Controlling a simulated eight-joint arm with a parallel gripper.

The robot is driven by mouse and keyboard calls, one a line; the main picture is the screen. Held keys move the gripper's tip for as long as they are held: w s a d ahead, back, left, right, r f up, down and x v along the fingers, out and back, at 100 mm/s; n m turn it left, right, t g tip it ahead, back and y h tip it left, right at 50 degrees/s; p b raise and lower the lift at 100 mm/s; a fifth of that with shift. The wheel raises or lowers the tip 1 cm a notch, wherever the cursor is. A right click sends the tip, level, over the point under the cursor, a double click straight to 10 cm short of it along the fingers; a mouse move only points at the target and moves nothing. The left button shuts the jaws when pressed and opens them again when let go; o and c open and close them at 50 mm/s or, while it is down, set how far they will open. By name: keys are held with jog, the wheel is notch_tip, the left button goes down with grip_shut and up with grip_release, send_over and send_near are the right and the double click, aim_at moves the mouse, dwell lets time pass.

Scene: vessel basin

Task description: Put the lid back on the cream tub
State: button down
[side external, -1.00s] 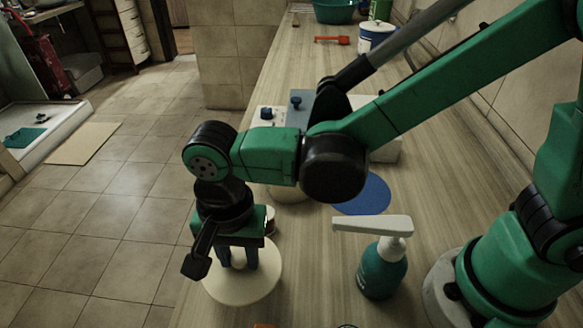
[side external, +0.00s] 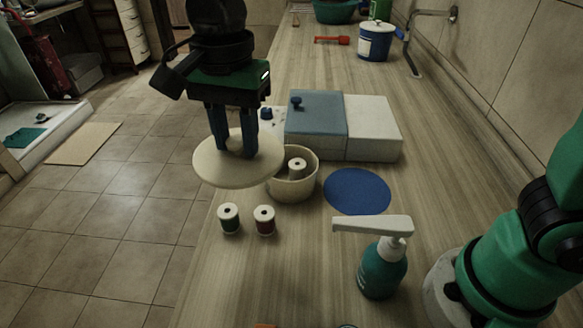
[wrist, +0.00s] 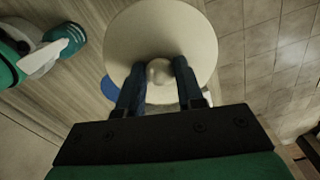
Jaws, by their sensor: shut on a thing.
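My gripper (side external: 232,150) is shut on the knob of the round cream lid (side external: 215,174) and holds it level, up in the air. In the side view the lid overlaps the left rim of the cream tub (side external: 293,189); I cannot tell its exact height above it. The tub stands open on the counter, with a spool (side external: 297,167) visible inside it. In the wrist view the lid (wrist: 160,30) fills the top middle, with its knob (wrist: 159,71) between my fingers. The lid hides most of the tub there.
A blue-grey box (side external: 315,127) and a white box (side external: 373,129) stand behind the tub.

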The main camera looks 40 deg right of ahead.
jog(key=w+d+f+m, duration=0.2)
jog(key=w+d+m, duration=0.1)
jog(key=d, duration=0.3)
jog(key=w+d+f+m, duration=0.2)
jog(key=w+d+f, duration=0.1)
jog(key=d, duration=0.4)
notch_tip(320, 180, down, 6)
jog(key=shift+f, duration=0.2)
dwell(1.5)
grip_release()
dwell(0.6)
jog(key=shift+r, duration=0.1)
